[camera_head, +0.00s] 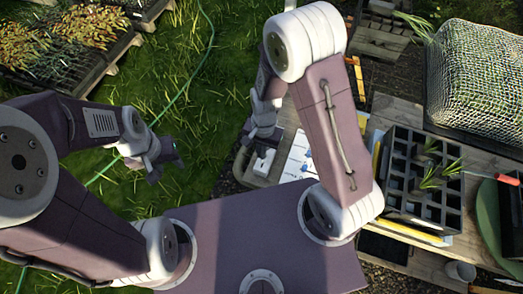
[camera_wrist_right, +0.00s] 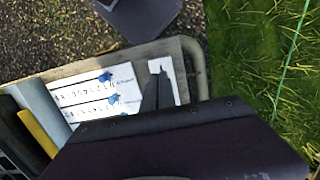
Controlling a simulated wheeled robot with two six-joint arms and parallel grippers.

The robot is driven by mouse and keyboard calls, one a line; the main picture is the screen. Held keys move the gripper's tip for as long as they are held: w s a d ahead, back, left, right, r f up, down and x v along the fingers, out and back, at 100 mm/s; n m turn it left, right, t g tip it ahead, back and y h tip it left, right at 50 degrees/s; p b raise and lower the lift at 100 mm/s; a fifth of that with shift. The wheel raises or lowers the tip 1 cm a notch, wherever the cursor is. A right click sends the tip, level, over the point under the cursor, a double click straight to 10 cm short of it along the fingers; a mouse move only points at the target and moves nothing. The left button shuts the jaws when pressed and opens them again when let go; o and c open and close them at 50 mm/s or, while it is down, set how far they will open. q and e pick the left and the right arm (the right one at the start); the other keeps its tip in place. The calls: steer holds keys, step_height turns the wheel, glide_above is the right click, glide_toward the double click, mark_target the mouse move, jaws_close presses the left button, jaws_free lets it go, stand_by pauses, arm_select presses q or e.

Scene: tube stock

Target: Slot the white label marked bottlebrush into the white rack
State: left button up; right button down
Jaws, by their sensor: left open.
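White labels (camera_wrist_right: 95,88) with printed text and blue marks lie on the bench in the right wrist view. They also show in the head view (camera_head: 298,158), partly behind my right arm. I cannot read which one is marked bottlebrush. A small white piece (camera_wrist_right: 172,85), crossed by a dark shadow, lies to their right near the bench end. It shows below my right gripper in the head view (camera_head: 264,163); I cannot tell whether it is the rack. My right gripper (camera_head: 262,135) is above the bench end, its jaws unclear. My left gripper (camera_head: 160,160) is open and empty over the grass.
A black cell tray (camera_head: 425,185) with a few green seedlings stands on the wooden bench. A netted crate (camera_head: 478,80) is behind it. A yellow strip (camera_wrist_right: 38,132) lies beside the labels. Plant trays (camera_head: 70,45) sit at the far left.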

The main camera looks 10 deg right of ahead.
steer(key=shift+s+f+b, duration=0.1)
steer(key=shift+f+b, duration=0.65)
steer(key=shift+f, duration=0.15)
steer(key=shift+f, duration=0.2)
steer(key=shift+f, duration=0.1)
steer(key=shift+f+b, duration=2.15)
steer(key=shift+f, duration=0.55)
steer(key=shift+f, duration=0.25)
